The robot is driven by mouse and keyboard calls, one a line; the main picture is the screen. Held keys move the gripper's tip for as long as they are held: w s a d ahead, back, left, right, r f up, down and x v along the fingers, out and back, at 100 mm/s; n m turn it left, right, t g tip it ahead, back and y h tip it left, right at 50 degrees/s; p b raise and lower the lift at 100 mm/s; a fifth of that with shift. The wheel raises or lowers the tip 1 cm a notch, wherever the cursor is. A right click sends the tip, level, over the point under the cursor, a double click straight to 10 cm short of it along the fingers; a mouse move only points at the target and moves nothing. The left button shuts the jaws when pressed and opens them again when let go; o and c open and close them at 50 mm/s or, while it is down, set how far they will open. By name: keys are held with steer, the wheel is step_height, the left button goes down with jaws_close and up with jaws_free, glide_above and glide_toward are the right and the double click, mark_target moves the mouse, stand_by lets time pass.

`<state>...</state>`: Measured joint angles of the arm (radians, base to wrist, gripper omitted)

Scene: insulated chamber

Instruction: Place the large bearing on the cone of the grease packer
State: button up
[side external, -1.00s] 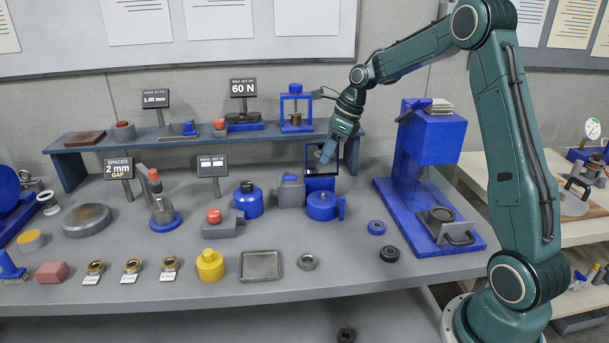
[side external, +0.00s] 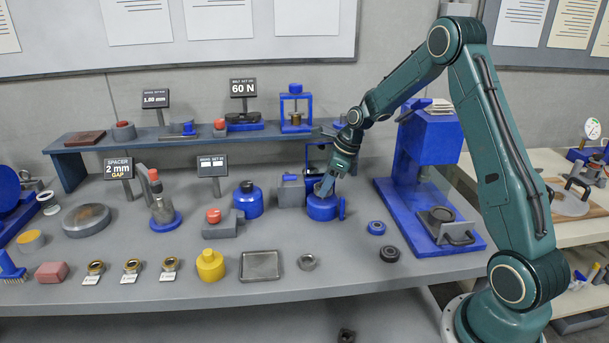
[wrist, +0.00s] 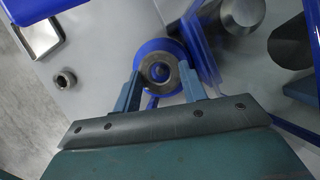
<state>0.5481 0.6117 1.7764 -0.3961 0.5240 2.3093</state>
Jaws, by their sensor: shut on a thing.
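My gripper (side external: 325,188) is just above the round blue pot of the grease packer (side external: 322,209) in the side view. In the wrist view my gripper (wrist: 162,82) has its two blue fingers shut on the large bearing (wrist: 160,72), a grey metal ring with a dark centre. The bearing lies over the blue pot, whose rim (wrist: 150,45) shows around it. The cone is hidden under the bearing and fingers. I cannot tell whether the bearing touches it.
A metal tray (side external: 261,265) and a loose grey ring (side external: 307,262) lie in front. A blue ring (side external: 376,227) and a dark ring (side external: 389,254) lie to the right, beside the blue press (side external: 402,190). A blue canister (side external: 248,200) stands to the left.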

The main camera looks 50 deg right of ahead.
steer(key=shift+f, duration=0.8)
steer(key=shift+f, duration=0.1)
steer(key=o, duration=0.7)
steer(key=shift+o, duration=0.2)
steer(key=v, duration=1.2)
